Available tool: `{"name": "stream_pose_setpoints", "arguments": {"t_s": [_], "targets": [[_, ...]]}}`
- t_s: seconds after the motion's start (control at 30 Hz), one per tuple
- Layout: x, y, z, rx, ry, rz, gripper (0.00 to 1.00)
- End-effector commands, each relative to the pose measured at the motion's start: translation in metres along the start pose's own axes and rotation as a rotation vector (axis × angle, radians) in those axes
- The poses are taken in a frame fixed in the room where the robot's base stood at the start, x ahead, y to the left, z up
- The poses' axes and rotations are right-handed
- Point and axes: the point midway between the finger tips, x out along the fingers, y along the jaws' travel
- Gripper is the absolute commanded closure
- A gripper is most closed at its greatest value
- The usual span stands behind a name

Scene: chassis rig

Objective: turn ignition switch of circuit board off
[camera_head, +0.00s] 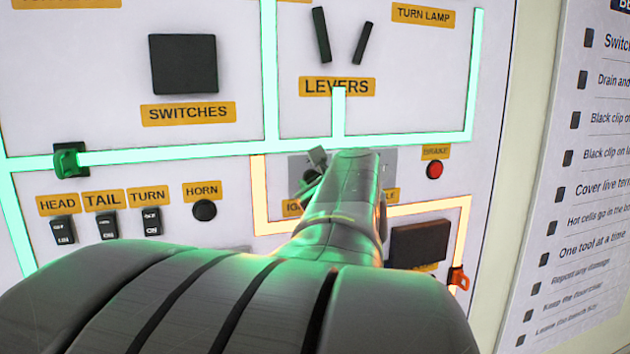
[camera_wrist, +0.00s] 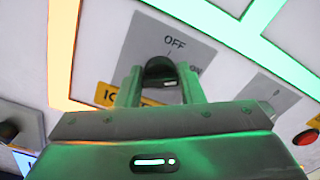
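The ignition switch (camera_wrist: 160,74) is a dark round knob on a grey plate (camera_wrist: 135,42) in the wrist view. An OFF label sits above it and an ON label, partly covered, is to its right. My gripper (camera_wrist: 160,85) has one finger on each side of the knob, which fills most of the gap between them. I cannot tell whether the fingers press on it. In the head view my gripper (camera_head: 345,188) and arm hide the knob and most of its plate; part of the plate (camera_head: 296,165) shows to the left.
On the board are a red brake button (camera_head: 435,170), a dark block (camera_head: 418,244), an orange clip (camera_head: 459,281), a green clip (camera_head: 70,160), a horn button (camera_head: 204,210), several rocker switches (camera_head: 107,225) and two levers (camera_head: 321,35). A wall sign (camera_head: 580,180) stands at right.

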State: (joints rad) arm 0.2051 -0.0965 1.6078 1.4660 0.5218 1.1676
Motion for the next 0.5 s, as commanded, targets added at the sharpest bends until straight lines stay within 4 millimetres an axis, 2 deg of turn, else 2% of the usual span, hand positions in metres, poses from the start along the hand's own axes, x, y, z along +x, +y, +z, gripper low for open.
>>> {"name": "stream_pose_setpoints", "arguments": {"t_s": [0.27,0.5], "targets": [[-0.0001,0.0014,-0.0016,-0.041,0.000,0.001,0.88],[-0.0001,0.0030,-0.0030,-0.179,-0.003,0.001,0.88]]}}
